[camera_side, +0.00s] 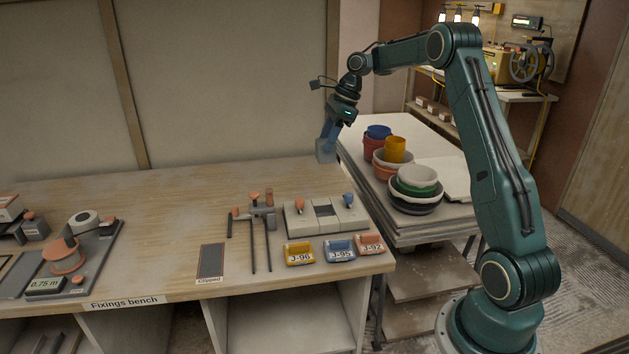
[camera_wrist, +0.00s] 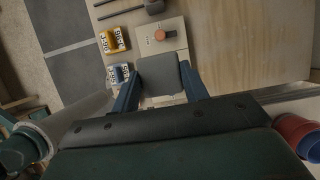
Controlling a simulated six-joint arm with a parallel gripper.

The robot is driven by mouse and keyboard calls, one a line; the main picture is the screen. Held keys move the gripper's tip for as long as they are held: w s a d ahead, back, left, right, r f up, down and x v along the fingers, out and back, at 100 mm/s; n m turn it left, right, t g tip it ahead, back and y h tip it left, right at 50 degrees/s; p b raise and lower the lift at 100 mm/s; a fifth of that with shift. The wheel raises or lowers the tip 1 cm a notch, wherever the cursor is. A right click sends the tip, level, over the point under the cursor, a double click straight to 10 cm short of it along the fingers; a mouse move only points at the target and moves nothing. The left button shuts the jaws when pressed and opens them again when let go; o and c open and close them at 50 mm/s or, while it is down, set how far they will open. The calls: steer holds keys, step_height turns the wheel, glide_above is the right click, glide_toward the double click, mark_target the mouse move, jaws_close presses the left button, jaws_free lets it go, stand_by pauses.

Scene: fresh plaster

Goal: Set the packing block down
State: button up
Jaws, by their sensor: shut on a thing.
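My gripper (camera_side: 327,140) is shut on a grey packing block (camera_side: 324,153) near the far right corner of the fixings bench (camera_side: 170,215). The gap between block and bench top is hard to judge. In the wrist view the grey block (camera_wrist: 158,74) sits between the two blue fingers and covers part of the pale fixture behind it. On the bench, that pale fixture (camera_side: 297,222) has a dark square recess (camera_side: 324,210) in its middle, an orange knob (camera_side: 300,203) at left and a blue knob (camera_side: 348,199) at right.
Yellow (camera_side: 299,253), blue (camera_side: 340,250) and red (camera_side: 371,246) tags line the front right edge. A cart (camera_side: 440,216) with bowls stands at right. The bench's back middle is clear.

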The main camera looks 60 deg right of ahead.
steer(key=shift+a, duration=0.15)
steer(key=w+a, duration=0.2)
steer(key=a, duration=1)
steer(key=w+a, duration=0.1)
steer(key=a, duration=1.1)
steer(key=shift+w+r, duration=0.35)
steer(key=shift+w, duration=0.05)
steer(key=shift+a+f, duration=0.1)
step_height(320, 180, down, 20)
steer(key=shift+r, duration=0.1)
steer(key=o, duration=1)
steer(key=shift+c, duration=0.2)
